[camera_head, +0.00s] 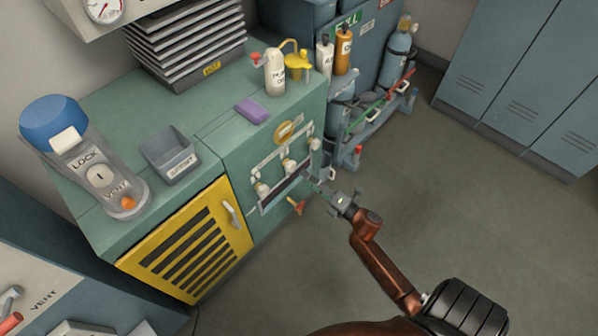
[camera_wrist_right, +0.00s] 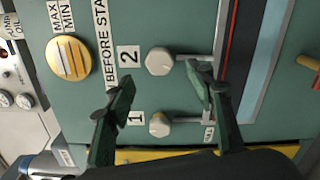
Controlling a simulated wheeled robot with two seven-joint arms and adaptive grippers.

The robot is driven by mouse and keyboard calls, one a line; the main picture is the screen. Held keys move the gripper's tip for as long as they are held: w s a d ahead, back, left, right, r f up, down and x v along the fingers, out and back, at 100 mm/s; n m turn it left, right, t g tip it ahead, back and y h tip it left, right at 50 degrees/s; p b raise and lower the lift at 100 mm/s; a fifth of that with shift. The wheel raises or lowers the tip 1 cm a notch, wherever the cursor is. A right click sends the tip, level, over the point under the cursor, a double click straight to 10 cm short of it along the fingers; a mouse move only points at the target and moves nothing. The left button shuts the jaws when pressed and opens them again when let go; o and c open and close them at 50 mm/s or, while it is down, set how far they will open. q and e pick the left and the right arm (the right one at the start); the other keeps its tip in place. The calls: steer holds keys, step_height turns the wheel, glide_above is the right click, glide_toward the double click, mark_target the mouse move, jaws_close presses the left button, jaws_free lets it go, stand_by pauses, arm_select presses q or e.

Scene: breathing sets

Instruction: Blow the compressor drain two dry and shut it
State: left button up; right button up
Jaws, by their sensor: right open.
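The green compressor cabinet (camera_head: 245,165) has a row of pale drain knobs on its front. Drain knob two (camera_head: 288,165) is the middle one; in the right wrist view it is a pale knob (camera_wrist_right: 160,61) beside the label 2, with a grey pipe running from it. Knob one (camera_wrist_right: 160,124) shows beside the label 1. My right gripper (camera_head: 314,187) is open before the panel, below and right of knob two. In the wrist view its fingers (camera_wrist_right: 160,76) appear on either side of knob two, apparently empty. Whether a finger touches the pipe I cannot tell. My left gripper is out of view.
A yellow round gauge (camera_wrist_right: 69,58) sits above the knobs. A red-orange handle (camera_head: 296,206) sticks out below them. A yellow louvred door (camera_head: 190,245) is at left. The floor at right is clear.

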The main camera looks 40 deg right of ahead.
steer(key=s, duration=0.5)
steer(key=shift+d, duration=0.2)
stand_by(0.5)
